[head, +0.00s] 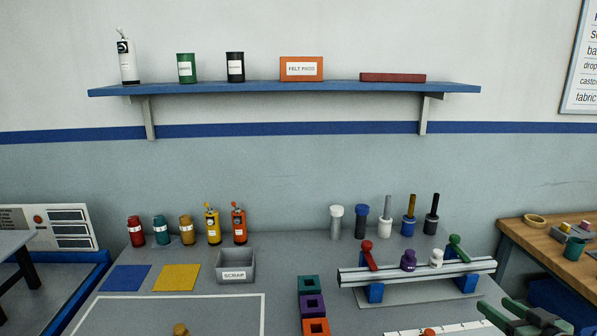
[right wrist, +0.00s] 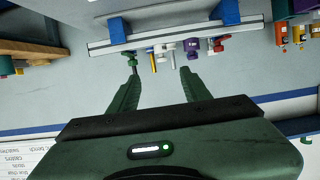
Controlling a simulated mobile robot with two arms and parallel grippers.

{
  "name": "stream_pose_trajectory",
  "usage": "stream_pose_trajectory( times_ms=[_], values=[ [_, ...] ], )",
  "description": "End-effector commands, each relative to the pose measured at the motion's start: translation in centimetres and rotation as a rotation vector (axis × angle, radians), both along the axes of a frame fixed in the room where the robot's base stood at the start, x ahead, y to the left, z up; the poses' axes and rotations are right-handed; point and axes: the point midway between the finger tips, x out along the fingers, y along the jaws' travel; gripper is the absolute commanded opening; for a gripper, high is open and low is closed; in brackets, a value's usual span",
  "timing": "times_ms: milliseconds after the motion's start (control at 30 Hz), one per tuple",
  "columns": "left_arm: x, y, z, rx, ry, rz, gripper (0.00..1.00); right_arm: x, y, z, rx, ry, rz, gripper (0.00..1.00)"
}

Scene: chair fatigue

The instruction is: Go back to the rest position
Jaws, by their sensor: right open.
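My right gripper (head: 503,312) is at the lower right corner of the head view, partly cut off by the frame edge. Its green fingers also show in the right wrist view (right wrist: 160,88), spread apart with nothing held between them. In the head view it is in front of and to the right of the silver rail fixture (head: 350,276). In the upside-down wrist view the rail (right wrist: 180,35) lies beyond the fingertips, apparently apart from them. My left gripper is not in view.
The grey table holds several bottles (head: 186,230), a scrap bin (head: 235,266), coloured square blocks (head: 312,305) and upright tools (head: 385,222). A wooden bench (head: 535,236) stands at right. A blue shelf (head: 280,88) hangs on the wall. The white-outlined area (head: 130,315) is mostly clear.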

Motion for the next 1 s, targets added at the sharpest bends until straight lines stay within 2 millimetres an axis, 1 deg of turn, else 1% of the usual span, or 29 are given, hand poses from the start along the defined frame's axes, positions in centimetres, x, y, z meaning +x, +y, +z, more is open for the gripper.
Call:
stream_pose_trajectory(
  times_ms=[33,67,167,367,467,500,567,667,767,800,867,900,1000],
  values=[
    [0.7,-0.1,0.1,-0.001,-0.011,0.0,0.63,-0.1,0.2,-0.4,0.001,0.007,0.001,0.48],
    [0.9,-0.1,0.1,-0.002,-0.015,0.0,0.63,-0.4,0.5,-0.9,-0.001,0.018,0.001,0.48],
    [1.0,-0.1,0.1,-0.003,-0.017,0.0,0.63,-0.9,1.2,-2.2,-0.009,0.045,0.003,0.48],
    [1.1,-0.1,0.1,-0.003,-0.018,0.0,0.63,-2.7,3.2,-5.5,-0.027,0.119,0.006,0.48],
    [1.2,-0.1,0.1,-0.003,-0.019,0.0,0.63,-4.0,4.6,-7.5,-0.038,0.17,0.01,0.48],
    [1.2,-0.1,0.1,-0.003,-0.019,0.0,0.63,-4.7,5.3,-8.6,-0.044,0.196,0.013,0.48],
    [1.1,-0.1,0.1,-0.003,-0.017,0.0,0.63,-5.8,6.4,-10.0,-0.053,0.235,0.017,0.48],
    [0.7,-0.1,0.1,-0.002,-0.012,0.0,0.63,-8.1,8.6,-12.7,-0.071,0.311,0.023,0.48],
    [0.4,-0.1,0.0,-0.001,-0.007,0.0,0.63,-11.6,11.6,-15.6,-0.092,0.414,0.035,0.48],
    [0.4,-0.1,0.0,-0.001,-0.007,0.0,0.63,-13.3,13.0,-16.7,-0.103,0.46,0.04,0.48],
    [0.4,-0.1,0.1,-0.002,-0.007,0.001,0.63,-15.9,14.9,-18.0,-0.117,0.531,0.047,0.48],
    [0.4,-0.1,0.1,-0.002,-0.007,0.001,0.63,-17.5,16.0,-18.6,-0.128,0.575,0.051,0.48],
    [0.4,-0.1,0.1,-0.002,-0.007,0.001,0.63,-20.9,18.1,-19.5,-0.143,0.666,0.055,0.48]
  ],
)
